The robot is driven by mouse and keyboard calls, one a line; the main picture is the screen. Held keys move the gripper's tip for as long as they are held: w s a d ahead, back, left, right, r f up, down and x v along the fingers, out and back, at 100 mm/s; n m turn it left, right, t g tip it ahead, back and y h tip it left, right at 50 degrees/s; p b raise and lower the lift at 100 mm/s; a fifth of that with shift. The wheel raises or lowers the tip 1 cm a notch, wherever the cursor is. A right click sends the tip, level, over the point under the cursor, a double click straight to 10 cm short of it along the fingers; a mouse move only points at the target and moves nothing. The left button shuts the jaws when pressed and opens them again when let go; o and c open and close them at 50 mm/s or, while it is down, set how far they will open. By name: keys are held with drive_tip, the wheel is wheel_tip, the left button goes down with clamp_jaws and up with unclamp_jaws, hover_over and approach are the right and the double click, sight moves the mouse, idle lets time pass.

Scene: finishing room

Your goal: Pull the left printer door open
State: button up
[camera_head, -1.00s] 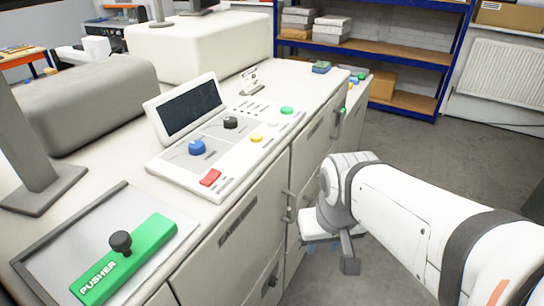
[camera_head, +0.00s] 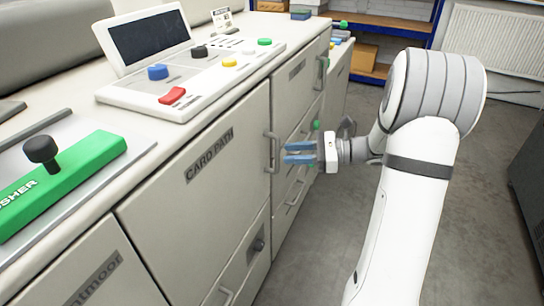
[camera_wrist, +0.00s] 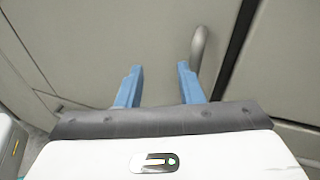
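The large pale door labelled "CARD PATH" (camera_head: 205,190) is shut in the head view; I take it as the left printer door. Its upright grey bar handle (camera_head: 271,152) sits at the door's right edge. My gripper (camera_head: 287,154) is level, with its blue fingers apart and pointing at the cabinet front just right of the handle. In the wrist view my gripper (camera_wrist: 159,68) is open and nothing is between its fingers. The handle (camera_wrist: 198,48) shows ahead of the right finger, outside the gap, in front of the door face (camera_wrist: 100,45).
A control panel (camera_head: 140,95) with coloured knobs and a screen (camera_head: 150,42) stands on the counter above. More doors and drawers with handles (camera_head: 322,75) continue to the right. The grey floor (camera_head: 310,265) beside the cabinet is clear.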

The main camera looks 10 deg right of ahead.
drive_tip(key=w+d+f+m+t, duration=0.2)
drive_tip(key=d, duration=0.1)
drive_tip(key=b, duration=0.2)
hover_over(277, 168)
drive_tip(key=w, duration=0.1)
drive_tip(key=shift+r+t+y, duration=0.15)
drive_tip(key=shift+t+y, duration=0.15)
drive_tip(key=shift+y, duration=0.1)
drive_tip(key=shift+c, duration=0.4)
clamp_jaws()
